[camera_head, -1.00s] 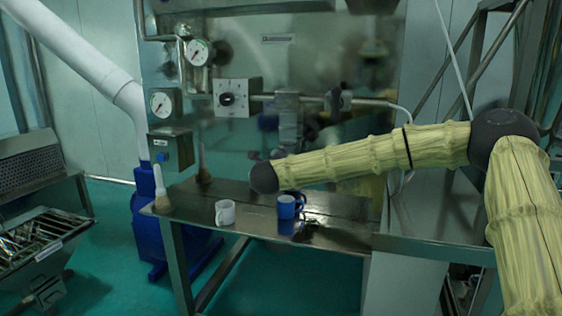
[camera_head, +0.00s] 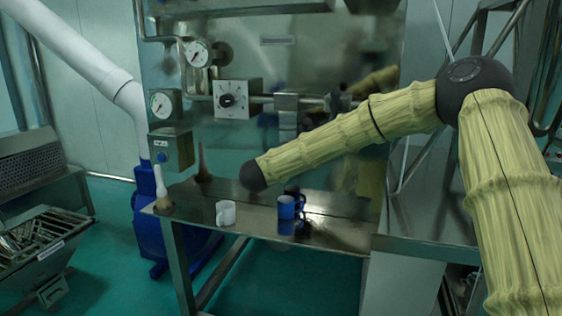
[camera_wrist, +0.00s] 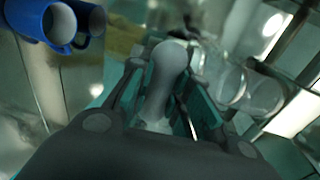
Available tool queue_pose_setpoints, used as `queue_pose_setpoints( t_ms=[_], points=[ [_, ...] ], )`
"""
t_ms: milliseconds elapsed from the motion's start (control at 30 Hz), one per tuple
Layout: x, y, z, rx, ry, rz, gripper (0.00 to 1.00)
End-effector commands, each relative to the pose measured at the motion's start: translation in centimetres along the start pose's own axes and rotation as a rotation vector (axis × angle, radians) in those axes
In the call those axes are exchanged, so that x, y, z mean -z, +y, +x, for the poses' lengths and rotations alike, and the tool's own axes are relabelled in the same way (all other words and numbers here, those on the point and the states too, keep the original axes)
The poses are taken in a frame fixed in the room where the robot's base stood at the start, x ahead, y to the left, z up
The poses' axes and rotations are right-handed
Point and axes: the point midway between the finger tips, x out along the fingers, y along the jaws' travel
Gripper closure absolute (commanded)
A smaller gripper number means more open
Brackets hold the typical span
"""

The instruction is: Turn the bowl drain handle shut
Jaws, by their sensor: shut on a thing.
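In the wrist view my gripper (camera_wrist: 166,66) has its two dark fingers closed around a pale grey handle (camera_wrist: 163,84). The handle has a rounded knob end and widens toward the palm. I cannot tell for sure whether it is the bowl drain handle. In the head view the dark wrist end of my arm (camera_head: 252,176) is over the back of the steel table, up and left of the blue mug. My gripper's fingers and the handle are hidden there. No bowl can be made out clearly in either view.
A blue mug (camera_head: 289,207) and a white mug (camera_head: 226,213) stand on the steel table (camera_head: 255,219). The blue mug also shows in the wrist view (camera_wrist: 36,22). A brush (camera_head: 160,188) stands at the table's left corner. A panel with a dial (camera_head: 232,98) and gauges rises behind.

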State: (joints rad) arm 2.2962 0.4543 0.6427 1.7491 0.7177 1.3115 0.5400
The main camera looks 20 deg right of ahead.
Motion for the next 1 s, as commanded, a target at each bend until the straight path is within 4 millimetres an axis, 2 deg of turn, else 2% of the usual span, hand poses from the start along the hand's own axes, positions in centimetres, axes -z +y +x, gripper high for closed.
queue_pose_setpoints(
  t_ms=[567,600,700,1000],
  points=[
    [-0.11,-0.12,-0.05,0.002,0.004,-0.032,1.00],
    [-0.10,-0.12,-0.05,0.002,0.004,-0.032,0.75],
    [-0.05,-0.09,-0.03,0.001,0.005,-0.032,0.58],
    [0.11,-0.04,0.00,0.000,0.007,-0.031,0.58]
  ],
)
